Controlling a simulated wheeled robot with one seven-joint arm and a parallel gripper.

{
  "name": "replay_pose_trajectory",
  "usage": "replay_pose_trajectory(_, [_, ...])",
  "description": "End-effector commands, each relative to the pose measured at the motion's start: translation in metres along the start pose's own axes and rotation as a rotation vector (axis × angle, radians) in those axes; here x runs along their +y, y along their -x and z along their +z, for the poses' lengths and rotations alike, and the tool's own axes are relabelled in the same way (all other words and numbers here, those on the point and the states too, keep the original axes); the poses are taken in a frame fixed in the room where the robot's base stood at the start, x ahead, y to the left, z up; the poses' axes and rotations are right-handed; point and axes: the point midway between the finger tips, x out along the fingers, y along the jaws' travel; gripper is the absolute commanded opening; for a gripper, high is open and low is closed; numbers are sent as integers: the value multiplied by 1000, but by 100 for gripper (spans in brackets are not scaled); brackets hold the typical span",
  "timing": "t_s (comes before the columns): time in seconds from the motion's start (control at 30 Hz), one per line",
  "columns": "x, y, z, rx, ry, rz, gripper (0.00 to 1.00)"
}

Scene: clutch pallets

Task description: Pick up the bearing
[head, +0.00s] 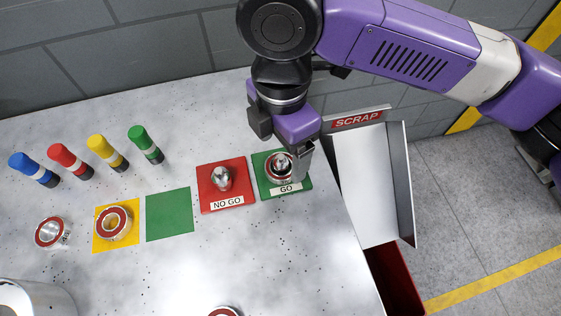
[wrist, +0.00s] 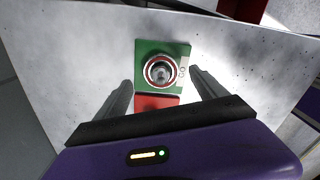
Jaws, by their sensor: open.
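A bearing with a red ring (head: 270,172) sits around the metal peg of the green GO plate (head: 264,189). The wrist view shows the same bearing (wrist: 148,74) on the GO plate (wrist: 143,48), with the peg's tip inside its bore. My gripper (head: 284,158) is open and empty, pointing down over the GO plate; it partly hides the plate in the head view. In the wrist view my gripper's fingers (wrist: 161,84) stand apart, one toward each side of the bearing. I cannot tell how high the fingertips are above it.
The red NO GO plate (head: 210,201) with a bare peg is just left. More bearings lie on the yellow square (head: 113,213), at the far left (head: 41,235) and at the front (head: 224,312). The SCRAP chute (head: 366,190) is close right.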

Motion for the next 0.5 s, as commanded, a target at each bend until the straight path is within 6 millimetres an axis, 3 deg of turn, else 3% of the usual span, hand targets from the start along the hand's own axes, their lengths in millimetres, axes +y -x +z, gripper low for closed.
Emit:
replay_pose_trajectory(0.2, [-2,-31,-1,0,-2,-1,81])
replay_pose_trajectory(0.5, [-1,-38,-1,-1,-1,0,81])
